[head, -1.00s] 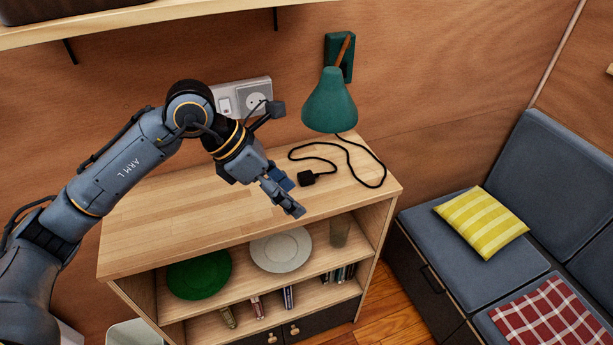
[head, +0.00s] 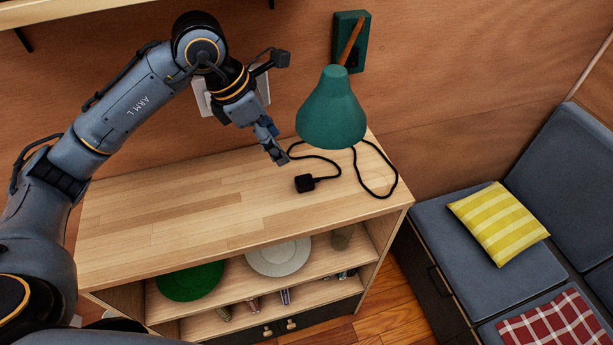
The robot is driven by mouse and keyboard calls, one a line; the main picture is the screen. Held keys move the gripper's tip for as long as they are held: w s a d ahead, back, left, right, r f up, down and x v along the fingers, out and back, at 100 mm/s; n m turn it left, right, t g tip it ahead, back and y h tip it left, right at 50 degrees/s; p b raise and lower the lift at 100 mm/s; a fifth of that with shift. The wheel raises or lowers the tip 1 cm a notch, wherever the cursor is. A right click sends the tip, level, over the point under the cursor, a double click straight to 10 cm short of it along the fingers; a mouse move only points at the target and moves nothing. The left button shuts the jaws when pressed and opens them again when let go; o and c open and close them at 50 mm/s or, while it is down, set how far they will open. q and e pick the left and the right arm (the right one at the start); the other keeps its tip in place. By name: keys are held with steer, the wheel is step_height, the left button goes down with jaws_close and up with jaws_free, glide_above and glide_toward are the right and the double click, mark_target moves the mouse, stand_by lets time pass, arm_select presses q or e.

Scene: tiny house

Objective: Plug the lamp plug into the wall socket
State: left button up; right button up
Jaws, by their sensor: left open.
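The black lamp plug (head: 304,183) lies on the wooden cabinet top, with its black cord (head: 372,184) looping back under the green lamp (head: 332,108). The lamp is fixed to the wall on a green plate. The wall socket (head: 262,88) is mostly hidden behind my left gripper; only edges of its pale plate show. My left gripper (head: 277,155) is open and empty, above the cabinet top, up and to the left of the plug and apart from it. My right gripper is not in view.
The cabinet top (head: 170,215) is clear on its left and middle. Its shelves hold a green plate (head: 190,281), a white plate (head: 279,257) and small items.

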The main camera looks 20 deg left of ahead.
arm_select(q)
steer(key=p, duration=0.2)
glide_above(303, 179)
steer(key=s+a, duration=0.2)
step_height(303, 179, down, 7)
steer(key=shift+w+f, duration=0.1)
steer(key=shift+w, duration=0.05)
steer(key=shift+d+f, duration=0.1)
steer(key=shift+f, duration=0.15)
steer(key=shift+w+f, duration=0.1)
steer(key=shift+f, duration=0.05)
steer(key=shift+d+f, duration=0.1)
steer(key=shift+f, duration=0.05)
steer(key=p+x, duration=0.2)
steer(key=x, duration=0.2)
steer(key=shift+w+d+f+p, duration=0.1)
steer(key=shift+w+f+p, duration=0.1)
steer(key=shift+p, duration=0.2)
steer(key=shift+f, duration=0.25)
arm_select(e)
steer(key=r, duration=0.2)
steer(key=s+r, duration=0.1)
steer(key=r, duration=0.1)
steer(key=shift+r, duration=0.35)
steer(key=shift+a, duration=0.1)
arm_select(q)
steer(key=c, duration=1.2)
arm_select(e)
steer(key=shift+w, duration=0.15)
